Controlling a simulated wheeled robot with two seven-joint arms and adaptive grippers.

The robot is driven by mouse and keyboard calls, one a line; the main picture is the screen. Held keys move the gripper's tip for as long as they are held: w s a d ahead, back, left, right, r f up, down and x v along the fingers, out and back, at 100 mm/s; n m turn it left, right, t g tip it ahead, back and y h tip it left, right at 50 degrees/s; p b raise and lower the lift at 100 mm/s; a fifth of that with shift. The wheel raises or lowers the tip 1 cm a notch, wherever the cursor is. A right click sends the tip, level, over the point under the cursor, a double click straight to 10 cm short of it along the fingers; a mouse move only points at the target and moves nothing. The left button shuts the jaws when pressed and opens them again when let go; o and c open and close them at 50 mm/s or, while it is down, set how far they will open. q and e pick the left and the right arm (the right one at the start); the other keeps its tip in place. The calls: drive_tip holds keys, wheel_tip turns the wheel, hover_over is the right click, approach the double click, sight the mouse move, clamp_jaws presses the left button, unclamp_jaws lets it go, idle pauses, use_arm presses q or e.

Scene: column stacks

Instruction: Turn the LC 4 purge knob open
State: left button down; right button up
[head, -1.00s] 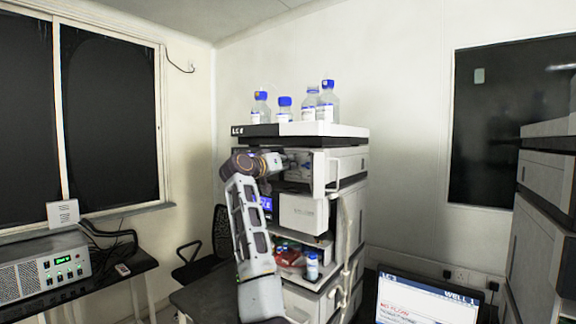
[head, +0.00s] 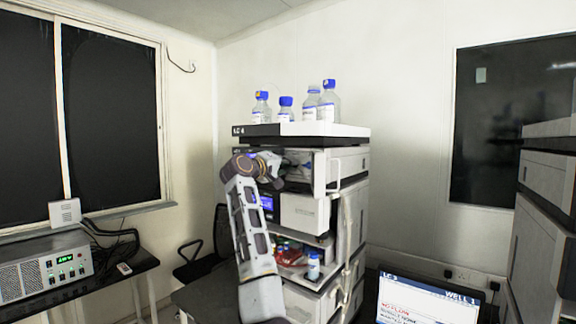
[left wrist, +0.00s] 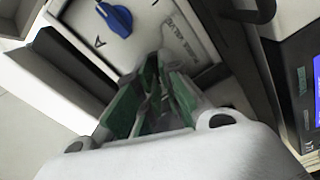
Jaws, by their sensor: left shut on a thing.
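The LC 4 stack (head: 318,168) stands mid-picture in the head view, its label on the top tray's front edge. My left arm reaches to its upper front; the left gripper (head: 283,168) is small and partly hidden there. In the left wrist view a blue knob (left wrist: 115,20) sits on a white panel (left wrist: 186,38) with purge valve lettering and a dark triangular mark. My left gripper's green-padded fingers (left wrist: 152,92) are below the knob, apart from it in the picture. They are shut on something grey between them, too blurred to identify. My right gripper is not in view.
Several blue-capped bottles (head: 312,105) stand on the top tray. An open door or panel (head: 332,170) sticks out at the stack's right front. A screen (head: 425,298) is at lower right, another stack (head: 541,215) at the right edge. A chair (head: 203,250) stands left of the stack.

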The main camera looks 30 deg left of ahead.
use_arm(q)
drive_tip(key=shift+a+f+n, duration=0.1)
drive_tip(key=shift+f+n, duration=0.1)
drive_tip(key=shift+n, duration=2)
drive_tip(key=c, duration=1.6)
unclamp_jaws()
drive_tip(key=s+a, duration=0.1)
drive_tip(key=s, duration=1.1)
